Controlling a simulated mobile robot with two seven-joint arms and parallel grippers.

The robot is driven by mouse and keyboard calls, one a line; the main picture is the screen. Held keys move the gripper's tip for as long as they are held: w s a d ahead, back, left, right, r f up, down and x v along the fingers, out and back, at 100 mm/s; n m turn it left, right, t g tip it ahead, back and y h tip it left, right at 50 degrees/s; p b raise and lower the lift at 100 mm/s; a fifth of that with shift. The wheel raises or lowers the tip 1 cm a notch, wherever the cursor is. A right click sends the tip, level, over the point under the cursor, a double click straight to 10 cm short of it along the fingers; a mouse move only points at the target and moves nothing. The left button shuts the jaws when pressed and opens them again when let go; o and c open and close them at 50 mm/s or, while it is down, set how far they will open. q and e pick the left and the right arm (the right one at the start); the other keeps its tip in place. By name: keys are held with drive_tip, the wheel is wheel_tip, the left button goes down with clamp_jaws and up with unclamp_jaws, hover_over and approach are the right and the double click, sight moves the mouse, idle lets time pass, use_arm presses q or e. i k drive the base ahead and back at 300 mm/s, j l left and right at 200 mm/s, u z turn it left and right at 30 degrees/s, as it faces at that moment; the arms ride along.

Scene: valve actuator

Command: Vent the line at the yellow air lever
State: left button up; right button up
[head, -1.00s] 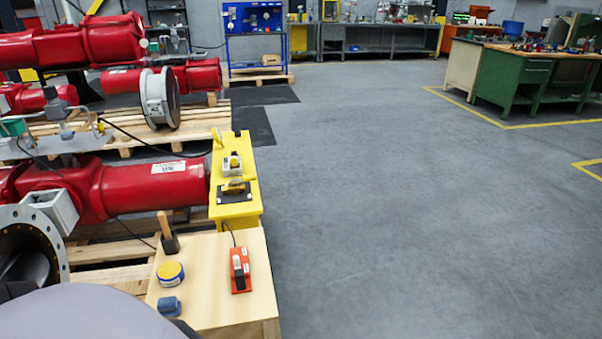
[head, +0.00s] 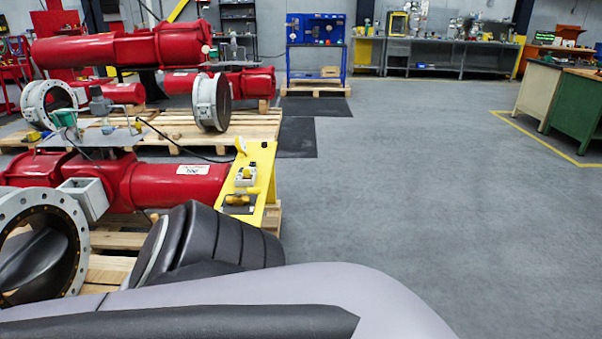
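A yellow stand (head: 262,185) stands at the right end of the nearest red actuator (head: 180,184). On its top are a small upright yellow handle (head: 241,146), a pale block with a yellow knob (head: 247,174) and a dark-based fitting with a yellow lever (head: 238,200). I cannot tell for sure which of these is the air lever. My grey and black arm crosses the bottom of the head view, its dark rounded part just below the stand. Neither gripper shows.
Red actuators lie on wooden pallets (head: 200,128) at left, with a large flanged valve (head: 45,245) at the near left. A blue workstand (head: 316,45) is at the back. The grey floor right of the stand is clear. A green bench (head: 580,108) stands far right.

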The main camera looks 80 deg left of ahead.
sight(250, 190)
drive_tip(key=i+u, duration=0.35)
drive_tip(key=i+l+u, duration=0.15)
drive_tip(key=i+u, duration=0.2)
drive_tip(key=i, duration=0.2)
drive_tip(key=i+u, duration=0.2)
drive_tip(key=u, duration=0.15)
drive_tip(key=i+u, duration=0.2)
drive_tip(key=u, duration=0.2)
drive_tip(key=i+u, duration=0.35)
drive_tip(key=i+j+u, duration=0.1)
drive_tip(key=u, duration=0.25)
drive_tip(key=i+u, duration=0.35)
drive_tip(key=u, duration=0.35)
drive_tip(key=i+j+u, duration=0.15)
drive_tip(key=i, duration=0.45)
drive_tip(key=i+j+u, duration=0.15)
drive_tip(key=i, duration=0.5)
